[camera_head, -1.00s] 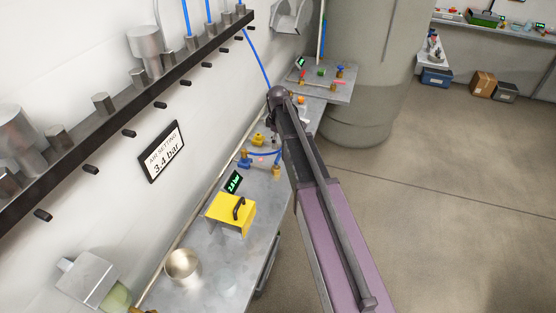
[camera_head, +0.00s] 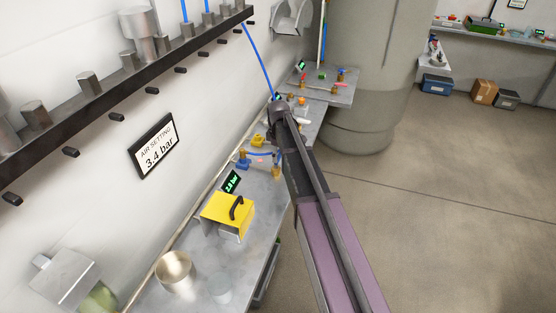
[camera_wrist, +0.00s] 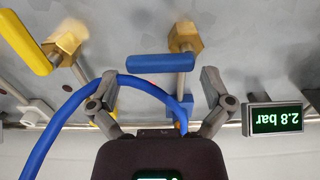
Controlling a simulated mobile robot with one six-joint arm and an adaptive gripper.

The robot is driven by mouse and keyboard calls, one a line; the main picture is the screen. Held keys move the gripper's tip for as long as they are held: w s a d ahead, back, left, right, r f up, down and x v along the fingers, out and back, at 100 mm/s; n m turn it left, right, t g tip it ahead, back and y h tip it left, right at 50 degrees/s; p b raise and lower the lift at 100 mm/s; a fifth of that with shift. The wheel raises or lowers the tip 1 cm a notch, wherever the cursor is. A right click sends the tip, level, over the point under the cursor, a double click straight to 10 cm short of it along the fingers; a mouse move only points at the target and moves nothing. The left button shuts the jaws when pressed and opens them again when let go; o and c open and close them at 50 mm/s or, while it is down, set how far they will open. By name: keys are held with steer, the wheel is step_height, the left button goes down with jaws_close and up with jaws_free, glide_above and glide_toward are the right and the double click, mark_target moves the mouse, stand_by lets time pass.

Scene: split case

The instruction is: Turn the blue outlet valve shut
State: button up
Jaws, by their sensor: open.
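In the wrist view, the blue valve lever (camera_wrist: 160,68) lies nearly level across the picture, just beyond my open gripper (camera_wrist: 160,86). Its right end crosses a metal pipe below a brass valve body (camera_wrist: 185,37). The two fingers are spread apart, with the lever ahead of the gap between them; I see no contact. A blue hose (camera_wrist: 135,84) arches through this gap, in front of the pipe. In the head view the valve fittings (camera_head: 260,155) are small on the bench, and I cannot make out my gripper there.
A yellow lever (camera_wrist: 32,56) on another brass fitting is left of the blue one. A display (camera_wrist: 275,119) reading 2.8 bar is close to the right finger. A yellow box (camera_head: 228,213) and metal pot (camera_head: 174,271) stand on the bench (camera_head: 205,260). Open floor (camera_head: 450,220) is at right.

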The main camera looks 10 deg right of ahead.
steer(key=shift+f, duration=0.4)
steer(key=shift+c, duration=0.2)
steer(key=c, duration=0.7)
